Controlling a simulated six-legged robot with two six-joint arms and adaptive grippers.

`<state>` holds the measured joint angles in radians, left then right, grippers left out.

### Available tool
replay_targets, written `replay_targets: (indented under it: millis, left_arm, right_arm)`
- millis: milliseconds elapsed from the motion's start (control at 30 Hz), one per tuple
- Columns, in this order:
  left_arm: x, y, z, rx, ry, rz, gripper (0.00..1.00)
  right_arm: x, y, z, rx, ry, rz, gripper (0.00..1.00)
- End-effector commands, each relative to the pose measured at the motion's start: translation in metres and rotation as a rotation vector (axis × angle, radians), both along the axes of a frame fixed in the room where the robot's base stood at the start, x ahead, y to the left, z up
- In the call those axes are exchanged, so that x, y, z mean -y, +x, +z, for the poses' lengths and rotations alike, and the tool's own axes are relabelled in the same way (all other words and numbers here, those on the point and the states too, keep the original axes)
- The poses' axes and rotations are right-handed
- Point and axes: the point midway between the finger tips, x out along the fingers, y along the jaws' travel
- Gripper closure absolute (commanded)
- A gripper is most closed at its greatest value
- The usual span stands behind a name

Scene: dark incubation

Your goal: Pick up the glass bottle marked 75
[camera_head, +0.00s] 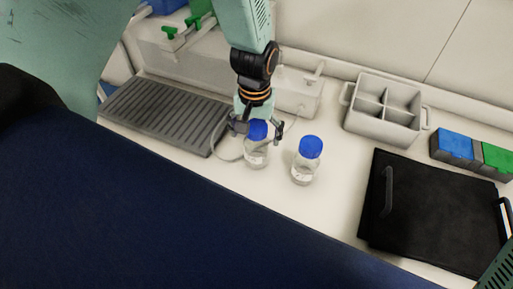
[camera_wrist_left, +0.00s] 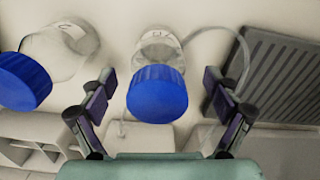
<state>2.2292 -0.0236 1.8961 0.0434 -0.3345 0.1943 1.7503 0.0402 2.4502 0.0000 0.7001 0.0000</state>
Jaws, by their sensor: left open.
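Two clear glass bottles with blue caps stand on the white bench. One bottle (camera_head: 256,158) is between the fingers of my left gripper (camera_head: 257,131), which is open around its cap. In the left wrist view this bottle (camera_wrist_left: 160,48) is in the middle, its blue cap between the two open fingers (camera_wrist_left: 159,82), with a gap on each side. Its label carries a short mark, too small to read surely. The other bottle (camera_head: 303,172) stands just to the right, and in the left wrist view it (camera_wrist_left: 65,52) is at the upper left. My right gripper is not seen.
A grey ribbed plate (camera_head: 165,112) lies to the left, with a cable beside the gripped area. A light divided rack (camera_head: 383,132) stands behind right, near blue and green blocks (camera_head: 455,146). A black flat case (camera_head: 435,220) with a handle lies at the right.

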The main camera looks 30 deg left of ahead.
Motion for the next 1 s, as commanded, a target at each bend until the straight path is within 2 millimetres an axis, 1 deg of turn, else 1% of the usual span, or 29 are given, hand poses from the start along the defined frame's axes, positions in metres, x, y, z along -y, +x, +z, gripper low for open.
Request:
replay_targets:
  millis: [33,100,200,300,500,1000]
  left_arm:
    - [0.002,0.001,-0.008,-0.002,0.001,0.000,0.11]
    - [0.002,0.000,-0.018,-0.003,-0.001,0.000,0.11]
    - [0.002,0.000,-0.027,0.000,-0.001,-0.001,0.11]
    - [0.002,0.000,-0.030,0.001,-0.001,-0.001,0.11]
    - [0.002,0.001,-0.030,0.001,-0.001,-0.001,0.12]
    - [0.002,0.004,-0.030,0.001,-0.001,-0.001,0.54]
  right_arm:
    - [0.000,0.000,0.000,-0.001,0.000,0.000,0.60]
    - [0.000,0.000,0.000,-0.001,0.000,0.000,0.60]
    - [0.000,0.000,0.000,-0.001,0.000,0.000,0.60]
    - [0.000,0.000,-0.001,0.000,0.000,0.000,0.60]
    - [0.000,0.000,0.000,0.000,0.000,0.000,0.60]
    - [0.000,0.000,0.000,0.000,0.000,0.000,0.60]
